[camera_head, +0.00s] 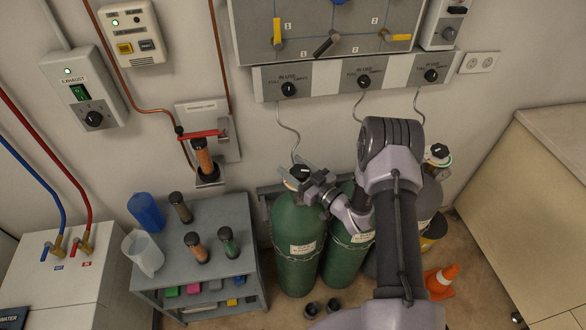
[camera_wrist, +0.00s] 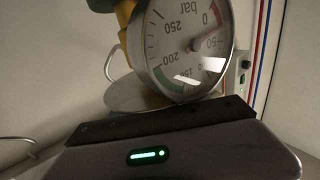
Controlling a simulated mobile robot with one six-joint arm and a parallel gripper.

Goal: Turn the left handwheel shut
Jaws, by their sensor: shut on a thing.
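The left handwheel (camera_head: 300,171) is a dark knob with a pale mark, on top of the left green gas cylinder (camera_head: 297,240). My gripper (camera_head: 302,175) reaches it from the right, and its jaws are shut on the handwheel. In the wrist view, a round pressure gauge (camera_wrist: 187,45) marked "bar" appears upside down, just beyond my gripper's dark body (camera_wrist: 165,130). The handwheel itself cannot be made out in the wrist view.
A second green cylinder (camera_head: 344,255) stands close on the right, partly behind my arm. A grey cart (camera_head: 205,275) with bottles and a jug stands to the left. Regulator panels (camera_head: 325,83) hang above.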

